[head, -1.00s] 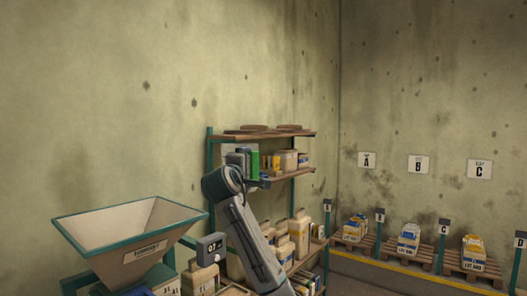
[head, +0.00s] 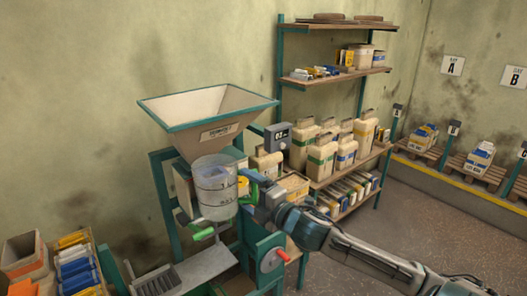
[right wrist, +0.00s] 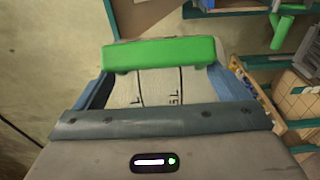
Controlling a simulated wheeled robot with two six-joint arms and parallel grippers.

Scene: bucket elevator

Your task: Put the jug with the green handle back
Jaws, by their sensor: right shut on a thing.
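A clear, greyish jug (head: 214,192) with dark markings is held upright in front of the hopper stand, just below the hopper. Its green handle (head: 249,190) is on the right side. My right gripper (head: 255,196) reaches in from the right and is shut on the handle. In the right wrist view the green handle (right wrist: 165,54) lies between the blue fingers, and the jug's marked wall (right wrist: 158,88) shows behind it. I cannot tell whether the jug touches the stand. My left gripper is not in view.
A teal-rimmed hopper (head: 208,113) stands above the jug. A shelf rack (head: 330,75) with several beige canisters stands at right. A crate (head: 83,266) of packets is at lower left.

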